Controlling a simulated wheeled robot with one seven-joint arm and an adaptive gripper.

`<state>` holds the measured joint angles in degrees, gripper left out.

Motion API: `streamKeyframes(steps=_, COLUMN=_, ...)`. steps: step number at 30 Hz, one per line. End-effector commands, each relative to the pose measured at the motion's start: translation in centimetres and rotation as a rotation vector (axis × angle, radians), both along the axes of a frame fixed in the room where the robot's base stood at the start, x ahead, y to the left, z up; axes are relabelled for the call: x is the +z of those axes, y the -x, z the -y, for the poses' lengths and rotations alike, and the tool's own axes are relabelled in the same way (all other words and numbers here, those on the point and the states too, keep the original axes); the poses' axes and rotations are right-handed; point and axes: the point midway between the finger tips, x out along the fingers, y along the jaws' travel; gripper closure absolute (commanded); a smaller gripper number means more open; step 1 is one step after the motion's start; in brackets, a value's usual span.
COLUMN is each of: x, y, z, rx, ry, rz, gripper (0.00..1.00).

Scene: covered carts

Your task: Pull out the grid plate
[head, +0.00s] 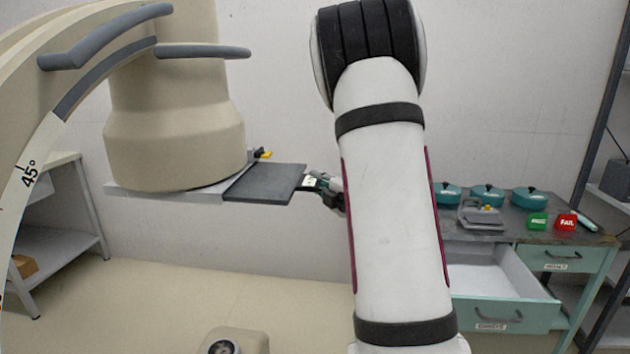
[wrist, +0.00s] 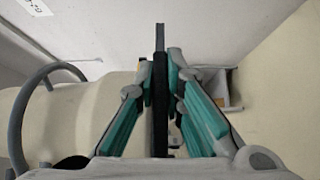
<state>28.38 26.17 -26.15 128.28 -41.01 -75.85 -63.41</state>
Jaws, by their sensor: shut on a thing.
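The grid plate (head: 265,183) is a flat dark grey plate. In the head view it juts out to the right from the pale holder (head: 150,192) under the beige machine head. My gripper (head: 318,183) is at the plate's right end, shut on it, partly hidden by my arm. In the wrist view the plate (wrist: 160,95) shows edge-on as a thin dark strip between the teal fingers of my gripper (wrist: 160,80). The plate's left end is hidden under the machine head.
The beige machine head (head: 175,120) with grey handles stands above the holder. A yellow latch (head: 262,154) sits behind the plate. At right, a workbench (head: 520,235) has an open drawer (head: 500,290), teal round pots (head: 488,195), a grey device (head: 482,214), and green and red signs (head: 566,222).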

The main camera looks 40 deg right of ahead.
Motion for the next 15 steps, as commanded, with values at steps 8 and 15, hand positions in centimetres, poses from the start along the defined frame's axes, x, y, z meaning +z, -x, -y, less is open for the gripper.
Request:
streamKeyframes(steps=8, x=0.0, y=0.65, z=0.55, rx=-0.002, ry=0.0, rz=0.0, gripper=1.0)
streamKeyframes(steps=15, x=0.01, y=1.11, z=0.92, rx=-0.002, ry=0.0, rz=0.0, gripper=1.0)
